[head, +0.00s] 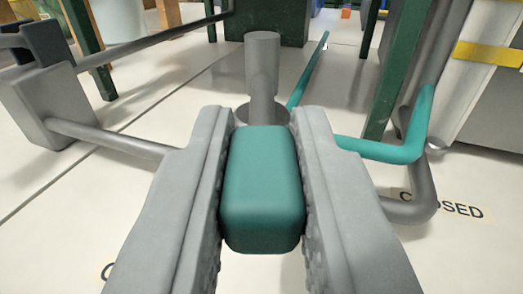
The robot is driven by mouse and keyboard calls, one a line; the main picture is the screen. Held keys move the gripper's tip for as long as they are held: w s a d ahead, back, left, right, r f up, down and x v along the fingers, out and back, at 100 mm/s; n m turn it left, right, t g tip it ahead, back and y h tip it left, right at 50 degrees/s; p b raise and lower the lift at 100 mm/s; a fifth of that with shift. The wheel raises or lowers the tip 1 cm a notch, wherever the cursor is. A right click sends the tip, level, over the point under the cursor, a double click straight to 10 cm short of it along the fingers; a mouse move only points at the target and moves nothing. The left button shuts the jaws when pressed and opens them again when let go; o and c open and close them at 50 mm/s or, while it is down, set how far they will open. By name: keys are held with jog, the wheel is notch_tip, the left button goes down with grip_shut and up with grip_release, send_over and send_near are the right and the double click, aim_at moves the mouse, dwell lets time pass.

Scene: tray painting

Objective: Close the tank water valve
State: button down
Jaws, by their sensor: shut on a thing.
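My gripper (263,190) is in the lower middle of the head view. Its two grey fingers are shut on a teal block-shaped valve handle (262,190), one finger against each long side. Just beyond the handle stands a grey upright cylinder (263,75) with a wider round base, partly hidden behind the handle and fingers. A label ending in "OSED" (460,209) lies on the floor at the right, partly covered by a grey pipe. Another label (108,271) at the lower left is mostly hidden by the left finger. How the handle joins the valve is hidden.
A teal pipe (385,151) and a grey pipe (413,211) bend close by on the right. A grey box (58,105) with a pipe stands at the left. Dark green posts (398,70) rise behind. Pale floor (150,185) shows between them.

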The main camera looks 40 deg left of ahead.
jog(key=shift+w+d+n+g+y, duration=0.2)
jog(key=shift+d+n+g+y, duration=0.1)
jog(key=shift+n+g+y, duration=0.2)
jog(key=shift+w+d+n+g+y, duration=0.25)
jog(key=shift+n+g+y, duration=0.15)
jog(key=shift+y, duration=0.2)
jog(key=c, duration=1.3)
grip_release()
jog(key=shift+d, duration=0.1)
jog(key=v, duration=1.7)
jog(key=shift+w+d+r, duration=0.1)
jog(key=shift+w+d, duration=0.05)
jog(key=shift+d, duration=0.2)
